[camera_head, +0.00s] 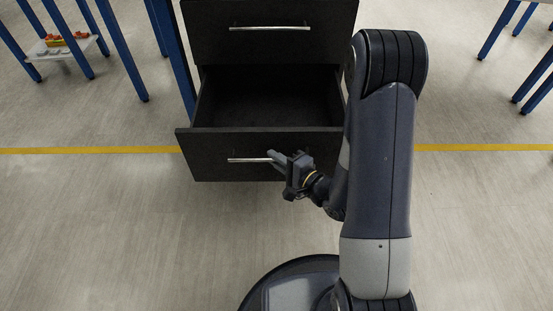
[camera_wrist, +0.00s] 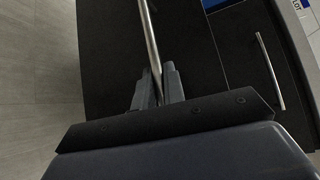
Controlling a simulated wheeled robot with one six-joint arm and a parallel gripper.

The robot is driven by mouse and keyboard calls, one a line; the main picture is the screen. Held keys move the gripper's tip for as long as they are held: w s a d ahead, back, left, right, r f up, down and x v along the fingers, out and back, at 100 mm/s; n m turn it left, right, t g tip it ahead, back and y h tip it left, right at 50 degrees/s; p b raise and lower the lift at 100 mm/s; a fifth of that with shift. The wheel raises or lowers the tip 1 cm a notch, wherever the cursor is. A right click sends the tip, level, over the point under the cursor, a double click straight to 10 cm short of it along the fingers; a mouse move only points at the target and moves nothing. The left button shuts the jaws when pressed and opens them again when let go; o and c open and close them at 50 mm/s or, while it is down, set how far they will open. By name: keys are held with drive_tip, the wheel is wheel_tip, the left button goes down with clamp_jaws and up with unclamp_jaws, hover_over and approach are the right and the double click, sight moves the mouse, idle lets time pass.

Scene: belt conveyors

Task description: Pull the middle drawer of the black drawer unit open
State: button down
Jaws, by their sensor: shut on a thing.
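The black drawer unit (camera_head: 215,45) stands at top centre in the head view. Its upper visible drawer is closed, with a silver bar handle (camera_head: 268,28). The drawer (camera_head: 210,145) below it is pulled well out and its inside looks empty. My gripper (camera_head: 278,157) is at the right part of that drawer's silver handle (camera_head: 245,160). In the wrist view, the handle bar (camera_wrist: 150,35) runs between the fingers of my gripper (camera_wrist: 158,85), which are shut on it. The right end of the open drawer's front is hidden behind my arm.
Blue table legs (camera_head: 120,50) stand to the left of the unit, with a low white shelf (camera_head: 60,45) holding small items. More blue legs (camera_head: 495,30) are at the right. A yellow line (camera_head: 90,150) crosses open grey floor.

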drive_tip(key=c, duration=1.5)
unclamp_jaws()
drive_tip(key=shift+p+v, duration=0.9)
drive_tip(key=shift+v, duration=4.5)
drive_tip(key=shift+w+a+f, duration=0.1)
drive_tip(key=shift+b+x, duration=0.9)
drive_tip(key=shift+x, duration=4.4)
